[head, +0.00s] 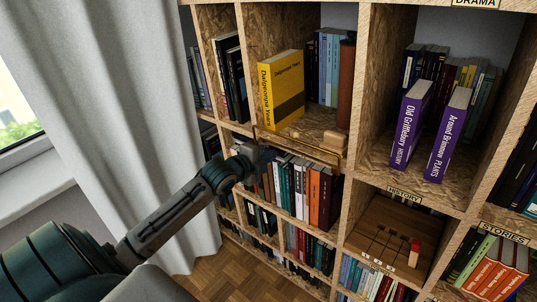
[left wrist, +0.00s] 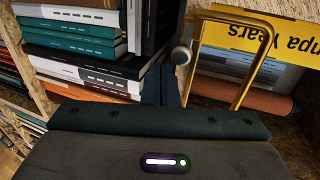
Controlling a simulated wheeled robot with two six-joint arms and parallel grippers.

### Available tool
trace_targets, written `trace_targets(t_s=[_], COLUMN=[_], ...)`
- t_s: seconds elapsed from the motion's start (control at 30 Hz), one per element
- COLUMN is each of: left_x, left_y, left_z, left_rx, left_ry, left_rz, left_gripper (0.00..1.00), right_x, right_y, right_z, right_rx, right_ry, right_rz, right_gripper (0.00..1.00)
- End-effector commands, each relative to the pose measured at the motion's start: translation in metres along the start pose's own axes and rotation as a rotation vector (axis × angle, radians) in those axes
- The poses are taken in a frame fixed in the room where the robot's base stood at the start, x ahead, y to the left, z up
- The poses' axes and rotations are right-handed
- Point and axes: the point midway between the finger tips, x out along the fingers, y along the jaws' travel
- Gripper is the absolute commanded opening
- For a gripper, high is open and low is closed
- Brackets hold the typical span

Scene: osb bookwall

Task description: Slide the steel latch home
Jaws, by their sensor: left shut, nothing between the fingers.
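A grey steel knob on a short rod (left wrist: 181,55), which looks like the latch, shows in the left wrist view beside a brass rail (left wrist: 262,62). In the head view the brass rail (head: 305,150) runs along the front edge of the shelf that holds a yellow book; the latch cannot be made out there. My left gripper (head: 266,155) is at the rail's left end, shut and empty. In the left wrist view its dark fingertips (left wrist: 161,82) are just left of the knob and close to it. I cannot tell whether they touch.
Books fill the shelf below (head: 305,190). Purple books (head: 410,125) stand in the compartment to the right. A curtain (head: 120,100) hangs at left.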

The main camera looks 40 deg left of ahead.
Motion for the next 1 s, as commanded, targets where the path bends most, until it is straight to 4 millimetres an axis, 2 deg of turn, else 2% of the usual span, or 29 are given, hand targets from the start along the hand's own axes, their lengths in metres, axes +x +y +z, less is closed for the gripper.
trace_targets(t_s=[0.63, 0.8, 1.0], left_x=[-0.064, -0.072, -0.072], left_y=[0.016, 0.021, 0.022], left_z=[0.0, 0.0, 0.0], left_rx=[0.003, 0.001, 0.001], left_ry=[-0.002, 0.001, 0.001], left_rz=[0.004, 0.002, 0.001], left_gripper=[0.0, 0.0, 0.0], right_x=[-0.052, -0.059, -0.057], right_y=[0.004, 0.004, 0.003], right_z=[-0.008, -0.009, -0.009], right_rx=[0.0, 0.0, 0.001], right_ry=[0.005, 0.006, 0.005], right_rz=[0.0, -0.001, -0.002], right_gripper=[0.83, 0.83, 0.83])
